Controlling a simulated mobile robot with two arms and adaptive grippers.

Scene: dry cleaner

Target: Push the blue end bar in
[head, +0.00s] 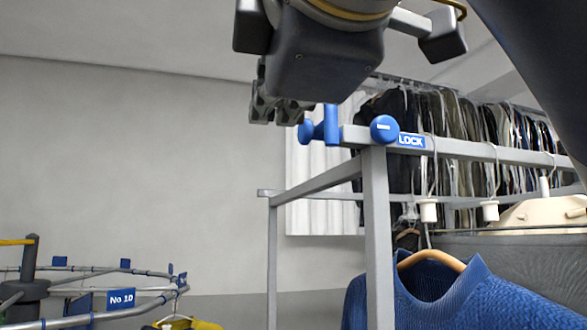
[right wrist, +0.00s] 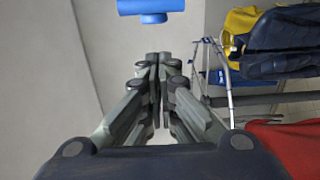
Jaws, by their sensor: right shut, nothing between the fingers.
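The blue end bar (head: 331,125) stands at the near end of a grey metal rail frame, beside a blue LOCK label (head: 411,141). A round blue knob (head: 383,129) sits at the frame's corner. In the right wrist view a blue cylindrical piece (right wrist: 150,6) shows at the top edge, ahead of the fingertips and apart from them. My right gripper (head: 280,112) hangs from the top of the head view, just left of and above the bar. Its fingers are closed together and empty (right wrist: 158,60). My left gripper is not in view.
The grey frame (head: 376,230) carries hangers and a blue knitted sweater (head: 430,290). Behind it hangs a long row of dark garments (head: 460,130). A round rail with a "No 10" tag (head: 121,299) stands at lower left. The wall side at left is open.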

